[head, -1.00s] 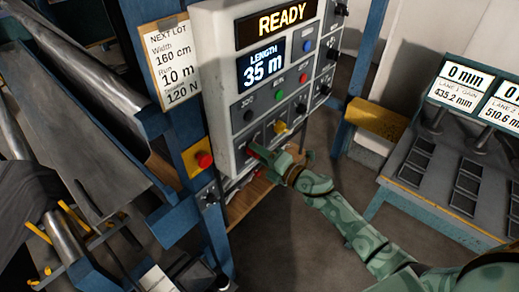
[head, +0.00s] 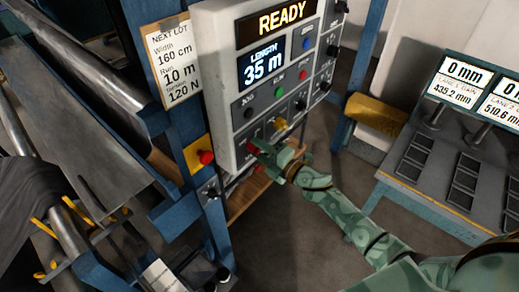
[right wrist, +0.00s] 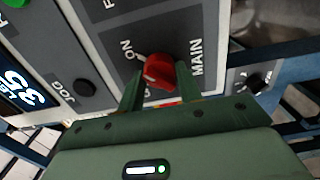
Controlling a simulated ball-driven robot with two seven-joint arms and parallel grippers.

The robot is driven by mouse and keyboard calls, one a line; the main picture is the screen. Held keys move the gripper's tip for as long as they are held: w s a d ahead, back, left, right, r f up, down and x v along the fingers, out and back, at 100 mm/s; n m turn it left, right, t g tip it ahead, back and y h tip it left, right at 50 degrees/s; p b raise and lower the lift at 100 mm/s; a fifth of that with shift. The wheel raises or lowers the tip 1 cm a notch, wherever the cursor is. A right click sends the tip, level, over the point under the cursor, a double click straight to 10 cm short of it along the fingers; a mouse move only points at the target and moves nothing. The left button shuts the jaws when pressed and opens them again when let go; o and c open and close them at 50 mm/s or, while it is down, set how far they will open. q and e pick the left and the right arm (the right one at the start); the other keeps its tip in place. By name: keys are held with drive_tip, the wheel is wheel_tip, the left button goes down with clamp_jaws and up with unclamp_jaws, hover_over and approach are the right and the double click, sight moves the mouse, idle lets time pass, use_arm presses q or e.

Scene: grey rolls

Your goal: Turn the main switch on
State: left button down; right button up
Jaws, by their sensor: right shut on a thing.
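The main switch (right wrist: 160,71) is a red rotary knob on the grey control panel, between the printed words ON and MAIN in the right wrist view. In that view my right gripper (right wrist: 158,85) has one finger on each side of the red knob and is shut on it. In the head view my right gripper (head: 272,158) is at the panel's lower edge, covering part of the red knob (head: 255,147). The panel (head: 225,80) shows READY and LENGTH 35 m on lit displays. My left gripper is out of view.
A red emergency-type button (head: 206,157) on a yellow plate sits left of the panel on a blue post. A lot card (head: 172,62) hangs beside it. A desk with lit displays (head: 459,78) stands at the right. Open floor lies between.

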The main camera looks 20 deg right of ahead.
drive_tip(key=o, duration=1)
drive_tip(key=b+v, duration=0.2)
drive_tip(key=v, duration=1.4)
drive_tip(key=shift+s+d+f, duration=0.1)
drive_tip(key=shift+d, duration=0.05)
